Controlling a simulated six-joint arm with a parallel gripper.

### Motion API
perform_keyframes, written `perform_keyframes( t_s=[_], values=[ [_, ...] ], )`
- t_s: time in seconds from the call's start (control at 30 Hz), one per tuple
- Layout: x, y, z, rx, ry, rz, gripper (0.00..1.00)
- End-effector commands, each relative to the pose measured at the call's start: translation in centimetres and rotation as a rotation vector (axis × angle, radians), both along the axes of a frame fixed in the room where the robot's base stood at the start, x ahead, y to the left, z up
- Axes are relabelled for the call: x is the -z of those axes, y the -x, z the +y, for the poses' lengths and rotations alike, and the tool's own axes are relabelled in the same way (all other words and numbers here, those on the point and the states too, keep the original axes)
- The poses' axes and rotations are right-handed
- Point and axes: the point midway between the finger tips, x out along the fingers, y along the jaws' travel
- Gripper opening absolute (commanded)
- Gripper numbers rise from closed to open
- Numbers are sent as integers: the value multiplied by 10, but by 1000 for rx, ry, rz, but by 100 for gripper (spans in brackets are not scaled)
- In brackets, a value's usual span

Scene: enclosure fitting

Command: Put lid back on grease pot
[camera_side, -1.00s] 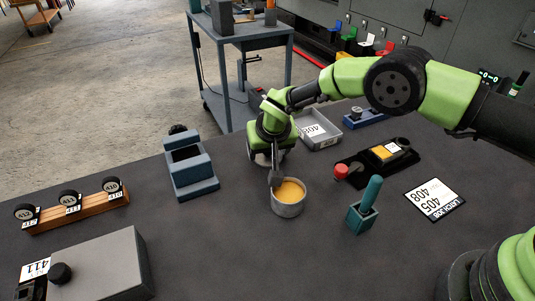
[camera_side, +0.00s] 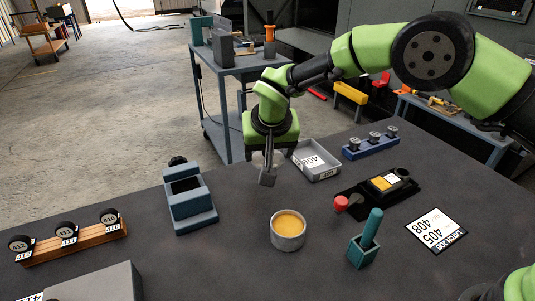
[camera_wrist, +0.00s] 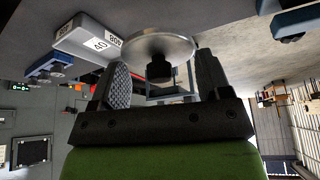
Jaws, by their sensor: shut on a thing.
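The grease pot (camera_side: 288,238) stands open on the dark bench in the side view, a round grey tub with yellow-orange grease showing inside. My gripper (camera_side: 268,178) is above the bench, up and left of the pot in the picture and apart from it. In the wrist view my gripper (camera_wrist: 160,76) is shut on the lid (camera_wrist: 152,43), a pale metal disc with a dark knob between the fingers. The exact finger contact on the knob is hard to see. In the side view the lid is hard to make out near the fingers.
Near the pot stand a teal holder with an upright handle (camera_side: 365,250), a black fixture with a red knob (camera_side: 385,190) and a teal stepped block (camera_side: 190,205). A grey tray (camera_side: 316,166) lies behind. A wooden rack (camera_side: 75,245) stands left.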

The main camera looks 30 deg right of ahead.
Motion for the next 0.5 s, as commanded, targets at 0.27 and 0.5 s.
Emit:
perform_keyframes(
  t_s=[0.27,0.5],
  values=[
    [-4,60,19,434,5,-2,48],
    [-14,109,22,828,4,-3,48]
  ],
)
